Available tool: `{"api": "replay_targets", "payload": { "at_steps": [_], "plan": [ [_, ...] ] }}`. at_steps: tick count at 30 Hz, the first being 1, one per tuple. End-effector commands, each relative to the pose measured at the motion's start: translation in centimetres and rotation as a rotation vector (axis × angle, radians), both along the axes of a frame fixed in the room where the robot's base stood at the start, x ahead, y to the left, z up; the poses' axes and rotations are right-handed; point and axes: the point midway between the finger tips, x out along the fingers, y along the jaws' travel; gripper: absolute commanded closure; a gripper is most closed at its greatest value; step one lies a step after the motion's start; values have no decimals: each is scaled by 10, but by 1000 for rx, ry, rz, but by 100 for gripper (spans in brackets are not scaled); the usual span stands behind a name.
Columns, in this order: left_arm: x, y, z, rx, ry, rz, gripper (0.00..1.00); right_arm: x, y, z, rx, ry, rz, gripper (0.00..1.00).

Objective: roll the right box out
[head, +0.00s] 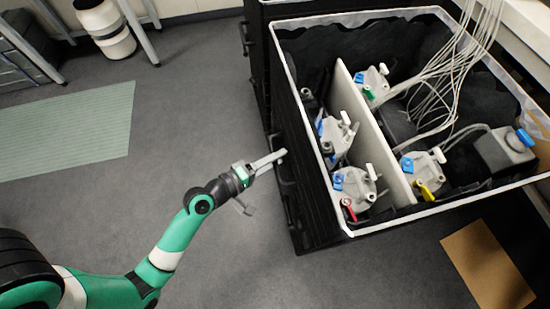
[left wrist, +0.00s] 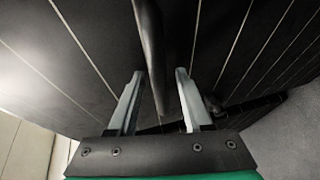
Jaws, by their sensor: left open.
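The right box (head: 325,215) is a large black open-topped box with a pale rim, at the right of the head view. A white divider (head: 372,130) stands inside it among several white capped units. My left gripper (head: 282,154) is at the box's left side, fingers pointing at its wall. In the left wrist view the gripper (left wrist: 160,76) is open, with one finger on each side of a dark bar (left wrist: 151,40) that looks like a handle on the slatted black wall. I cannot tell whether the fingers touch it. My right gripper is out of view.
White tubes (head: 440,85) run from the box up past the top edge. Another dark box (head: 256,55) is partly visible behind it. A brown mat (head: 487,265) lies at the lower right and a green mat (head: 70,130) at the left. The grey floor (head: 190,110) left of the box is clear.

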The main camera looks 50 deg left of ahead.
Motion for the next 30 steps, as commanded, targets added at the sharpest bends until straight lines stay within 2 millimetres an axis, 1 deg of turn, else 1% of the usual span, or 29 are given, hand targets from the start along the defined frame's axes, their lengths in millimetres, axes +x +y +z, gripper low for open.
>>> {"api": "replay_targets", "payload": {
  "at_steps": [5,8,12,13,14,30],
  "plan": [
    [0,0,0,0,0,0,50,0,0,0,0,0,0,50],
    [0,0,0,1,0,0,67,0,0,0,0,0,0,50],
    [0,0,0,1,0,0,92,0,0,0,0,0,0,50],
    [0,0,0,1,1,0,97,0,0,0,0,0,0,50],
    [0,0,0,1,0,0,100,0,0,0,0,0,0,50],
    [0,0,0,1,1,0,100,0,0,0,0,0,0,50]
  ]
}}
